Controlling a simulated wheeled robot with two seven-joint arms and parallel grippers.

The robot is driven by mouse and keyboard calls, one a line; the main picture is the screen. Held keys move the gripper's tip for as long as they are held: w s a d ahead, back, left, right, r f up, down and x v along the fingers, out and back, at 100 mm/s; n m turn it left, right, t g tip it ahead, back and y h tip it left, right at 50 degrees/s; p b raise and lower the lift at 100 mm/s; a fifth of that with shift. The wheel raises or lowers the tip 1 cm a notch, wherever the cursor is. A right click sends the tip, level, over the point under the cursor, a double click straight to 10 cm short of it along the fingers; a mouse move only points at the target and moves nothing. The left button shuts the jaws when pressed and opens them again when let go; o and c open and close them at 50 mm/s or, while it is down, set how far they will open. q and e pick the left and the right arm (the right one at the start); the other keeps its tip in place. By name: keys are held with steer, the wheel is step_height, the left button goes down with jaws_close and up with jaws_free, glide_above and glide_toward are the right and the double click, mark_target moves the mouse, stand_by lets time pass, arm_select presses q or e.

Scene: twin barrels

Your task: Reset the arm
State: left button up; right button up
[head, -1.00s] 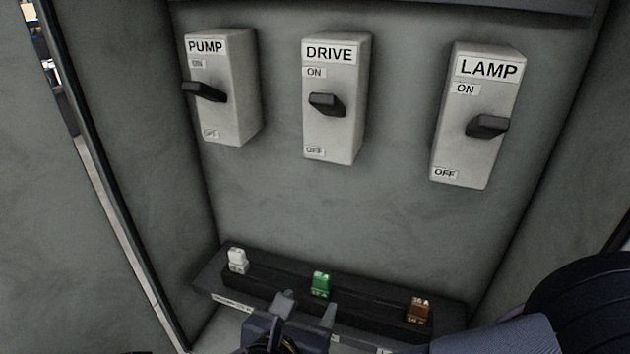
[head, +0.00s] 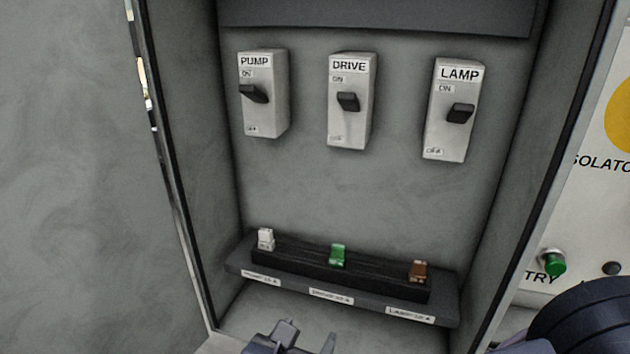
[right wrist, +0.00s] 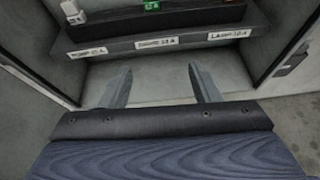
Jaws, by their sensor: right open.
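My right gripper (head: 305,338) shows at the bottom of the head view, in front of and below the fuse shelf. In the right wrist view its two fingers (right wrist: 162,88) are apart with nothing between them. They point toward the cabinet floor below the labelled shelf edge. A white fuse (head: 265,239), a green fuse (head: 338,255) and a brown fuse (head: 418,271) sit in the dark holder on the shelf. The PUMP switch (head: 265,100), DRIVE switch (head: 352,105) and LAMP switch (head: 452,115) are on the back wall, their levers about mid-height. My left gripper is not seen.
The cabinet has side walls close on both sides. A grey door or panel (head: 80,180) fills the left. At right, a pale panel holds a green button (head: 554,263) and part of a yellow disc (head: 618,115). The cabinet floor before the shelf is clear.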

steer(key=s+d+f+m+g, duration=0.1)
steer(key=d+f+m+g, duration=0.1)
steer(key=d+m+g, duration=0.35)
steer(key=d+f+m+g, duration=0.2)
steer(key=d+m, duration=0.4)
steer(key=d, duration=0.5)
steer(key=s+d+m+y, duration=0.3)
steer(key=s+m+y, duration=0.1)
steer(key=m, duration=0.7)
steer(key=s+d+m+y, duration=0.2)
steer(key=s+m+y, duration=0.2)
steer(key=m, duration=0.7)
steer(key=shift+s+d+t+p, duration=0.35)
steer(key=shift+s+d, duration=0.05)
steer(key=shift+s, duration=0.05)
